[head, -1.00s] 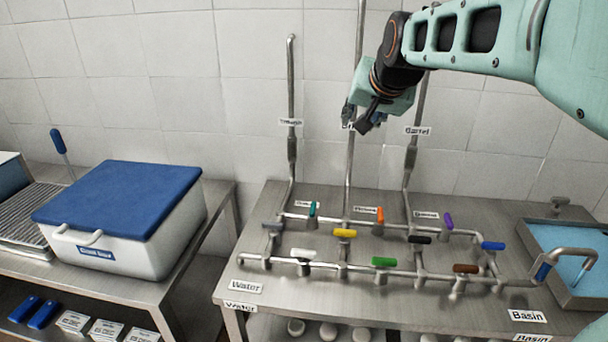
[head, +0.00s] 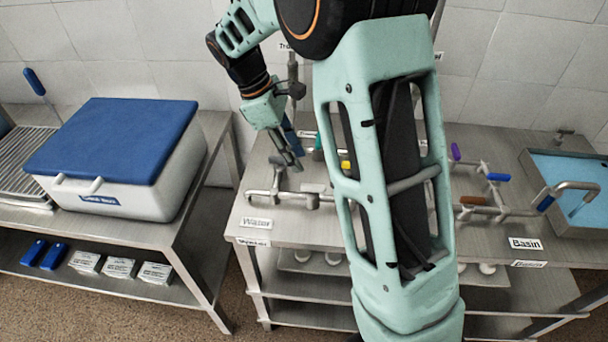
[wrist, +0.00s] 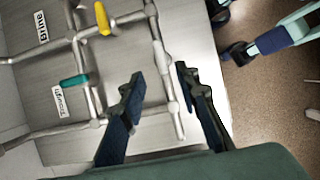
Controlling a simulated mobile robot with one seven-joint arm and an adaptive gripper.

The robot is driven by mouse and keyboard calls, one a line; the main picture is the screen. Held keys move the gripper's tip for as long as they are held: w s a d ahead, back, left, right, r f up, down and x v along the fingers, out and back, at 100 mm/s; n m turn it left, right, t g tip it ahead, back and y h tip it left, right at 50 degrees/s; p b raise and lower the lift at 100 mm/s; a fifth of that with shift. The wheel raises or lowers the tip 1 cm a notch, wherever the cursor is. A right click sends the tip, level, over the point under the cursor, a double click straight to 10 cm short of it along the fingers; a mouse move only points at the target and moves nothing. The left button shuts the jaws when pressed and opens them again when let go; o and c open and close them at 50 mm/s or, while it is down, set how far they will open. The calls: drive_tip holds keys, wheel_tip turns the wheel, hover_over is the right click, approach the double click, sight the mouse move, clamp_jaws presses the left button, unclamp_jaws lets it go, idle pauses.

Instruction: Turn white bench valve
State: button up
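The pipe manifold (head: 262,195) with coloured valve handles lies on the steel bench. My gripper (head: 291,160) points down over the left end of the manifold, a little left of and above the white valve.
Near my gripper are the teal handle (wrist: 75,80) and the yellow handle (wrist: 102,18). Purple (head: 456,152), blue (head: 498,177) and brown (head: 472,200) handles show right of my arm. A basin (head: 570,215) is at the right, a blue-lidded cooler (head: 120,140) at the left.

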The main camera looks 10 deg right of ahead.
sight(313, 185)
drive_tip(key=x, duration=0.9)
drive_tip(key=shift+f, duration=0.2)
clamp_jaws()
